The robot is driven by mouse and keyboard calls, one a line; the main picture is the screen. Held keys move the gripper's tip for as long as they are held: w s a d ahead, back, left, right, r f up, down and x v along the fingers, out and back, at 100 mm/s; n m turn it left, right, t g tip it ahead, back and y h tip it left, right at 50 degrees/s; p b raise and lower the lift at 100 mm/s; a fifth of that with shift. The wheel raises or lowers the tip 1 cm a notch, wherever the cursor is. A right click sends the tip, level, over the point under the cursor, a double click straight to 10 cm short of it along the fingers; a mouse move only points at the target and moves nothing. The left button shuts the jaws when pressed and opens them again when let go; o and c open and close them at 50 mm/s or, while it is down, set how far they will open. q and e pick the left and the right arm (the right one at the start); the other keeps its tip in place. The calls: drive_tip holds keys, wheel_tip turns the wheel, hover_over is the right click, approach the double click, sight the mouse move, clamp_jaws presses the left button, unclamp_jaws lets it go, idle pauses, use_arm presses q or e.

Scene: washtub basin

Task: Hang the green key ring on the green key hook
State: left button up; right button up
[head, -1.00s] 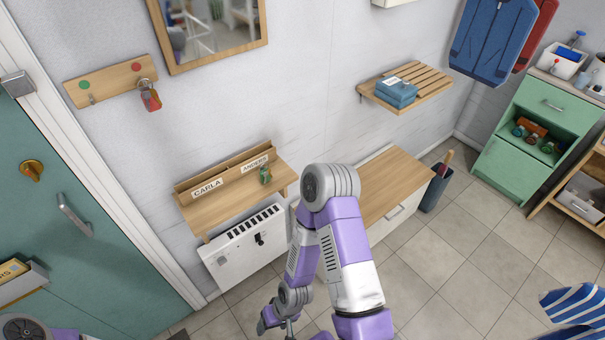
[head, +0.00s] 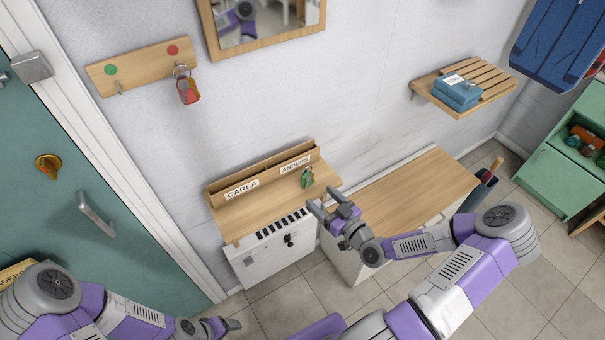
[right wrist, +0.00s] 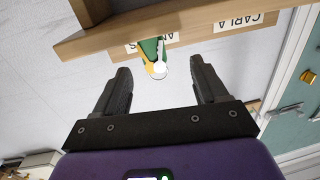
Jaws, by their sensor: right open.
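The green key ring (head: 307,178) is by the ANDERS label on the small wooden wall shelf (head: 234,225). In the right wrist view its green and yellow tags (right wrist: 150,48) and metal ring show ahead, between the finger lines. My right gripper (head: 327,203) is open and empty, just right of and below the keys, apart from them. The green key hook (head: 118,88) is under the green dot on the wall board (head: 140,75) and is bare. My left gripper (head: 225,326) is low at the bottom edge; its jaws are unclear.
A red key ring (head: 188,92) hangs under the red dot on the same board. A mirror (head: 265,48) is right of it. A slatted shelf (head: 490,85) holds a blue box (head: 457,92). The teal door is at left.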

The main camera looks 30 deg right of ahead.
sight(310, 180)
drive_tip(key=w, duration=0.7)
drive_tip(key=shift+w+a+r, duration=0.15)
drive_tip(key=shift+w+r, duration=0.15)
drive_tip(key=shift+r, duration=0.1)
drive_tip(key=c, duration=1.2)
